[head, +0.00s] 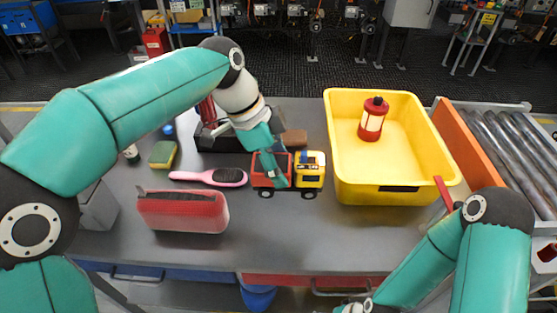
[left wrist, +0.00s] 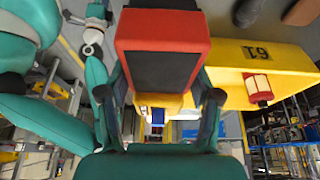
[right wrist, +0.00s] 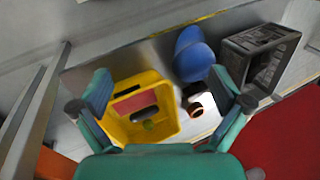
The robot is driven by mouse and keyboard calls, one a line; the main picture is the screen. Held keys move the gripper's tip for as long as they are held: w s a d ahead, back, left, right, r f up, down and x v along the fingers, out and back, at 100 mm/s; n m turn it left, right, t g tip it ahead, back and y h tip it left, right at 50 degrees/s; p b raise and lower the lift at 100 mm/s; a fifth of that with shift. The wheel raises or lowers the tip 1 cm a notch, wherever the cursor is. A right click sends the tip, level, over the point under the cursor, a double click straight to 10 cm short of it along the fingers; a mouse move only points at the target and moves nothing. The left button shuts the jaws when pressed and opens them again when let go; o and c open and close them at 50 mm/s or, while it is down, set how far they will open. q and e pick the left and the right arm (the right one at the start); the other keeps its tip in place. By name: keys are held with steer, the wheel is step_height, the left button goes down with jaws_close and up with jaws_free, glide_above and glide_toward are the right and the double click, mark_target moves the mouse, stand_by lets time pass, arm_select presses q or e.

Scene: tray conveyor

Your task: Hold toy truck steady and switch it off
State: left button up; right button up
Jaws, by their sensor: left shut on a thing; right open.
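The toy truck (head: 311,176) stands on the grey table, with a red bed, yellow cab and dark wheels. My left gripper (head: 276,172) reaches down from above and is shut on its red bed. In the left wrist view the red bed (left wrist: 162,52) fills the space between the fingers, and the yellow cab (left wrist: 158,101) shows beyond it. I cannot make out a switch.
A yellow tray (head: 416,150) holding a red lantern (head: 372,120) stands right of the truck. A pink hairbrush (head: 222,177), red case (head: 182,212) and yellow-green sponge (head: 162,154) lie to the left. A roller conveyor (head: 515,150) is at far right. Table in front of the truck is clear.

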arm_select(q)
steer(key=shift+f+b, duration=5.75)
steer(key=shift+f, duration=2.2)
steer(key=shift+f, duration=0.2)
steer(key=shift+f+b, duration=0.25)
steer(key=shift+b, duration=0.1)
steer(key=o, duration=1.3)
steer(key=shift+c, duration=0.2)
steer(key=c, duration=1.3)
steer(key=shift+o, duration=0.2)
